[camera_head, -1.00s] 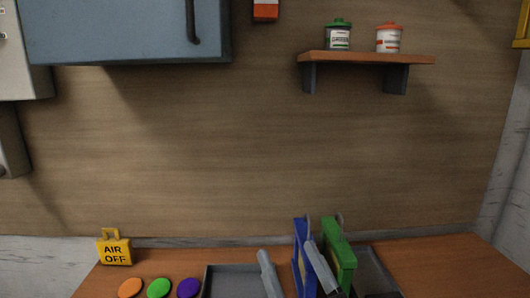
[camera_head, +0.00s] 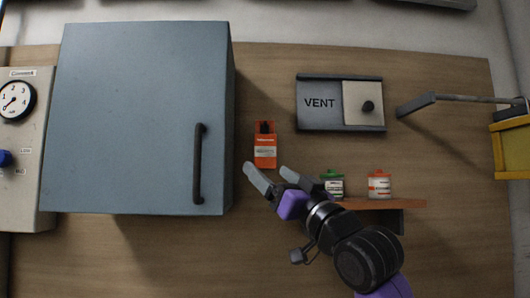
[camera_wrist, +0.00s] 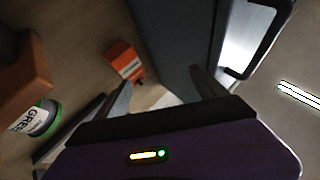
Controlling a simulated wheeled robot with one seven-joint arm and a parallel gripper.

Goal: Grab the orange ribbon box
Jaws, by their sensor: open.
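The orange ribbon box (camera_head: 265,148) is on the wooden wall, just right of the blue-grey cabinet, with a pale label and a dark top part. My gripper (camera_head: 268,176) is open and empty, a little below the box in the head view. In the wrist view, the orange box (camera_wrist: 124,58) lies beyond the fingers, left of the gap between them. My gripper (camera_wrist: 160,92) shows there with both fingers apart. No contact with the box is visible.
The blue-grey cabinet (camera_head: 140,120) with a dark handle stands out left of the box. A wooden shelf (camera_head: 412,204) with a green-lidded jar (camera_head: 333,184) and an orange-lidded jar (camera_head: 380,185) is right of my gripper. A VENT panel (camera_head: 318,104) is at upper right.

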